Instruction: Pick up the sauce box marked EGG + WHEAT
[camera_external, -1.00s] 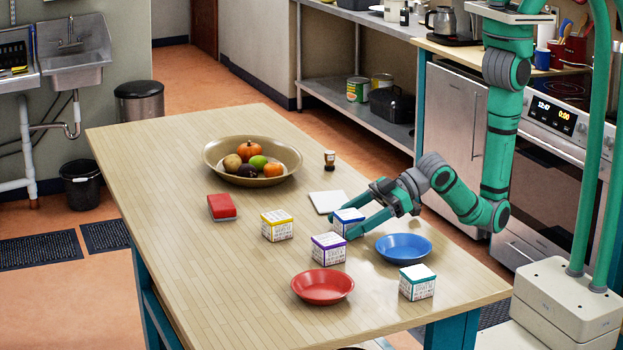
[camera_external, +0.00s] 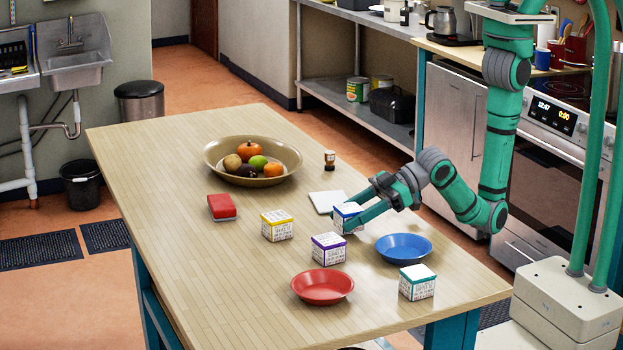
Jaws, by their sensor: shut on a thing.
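My gripper (camera_external: 358,212) is shut on a white box with a blue-edged top (camera_external: 346,219) and holds it around the middle of the table's right half. The box looks slightly raised; I cannot tell the exact gap below it. Three similar boxes stand on the table: a yellow-edged box (camera_external: 277,226) to the left, a purple-edged box (camera_external: 329,250) just in front, and a teal-edged box (camera_external: 417,284) near the front right. The print on all of them is too small to read, so I cannot tell which is marked EGG + WHEAT.
A blue plate (camera_external: 404,247) lies right of the held box and a red bowl (camera_external: 322,287) in front. A fruit bowl (camera_external: 214,165), a small jar (camera_external: 330,160), a white flat square (camera_external: 325,202) and a red block (camera_external: 222,206) are farther back. The table's left front is clear.

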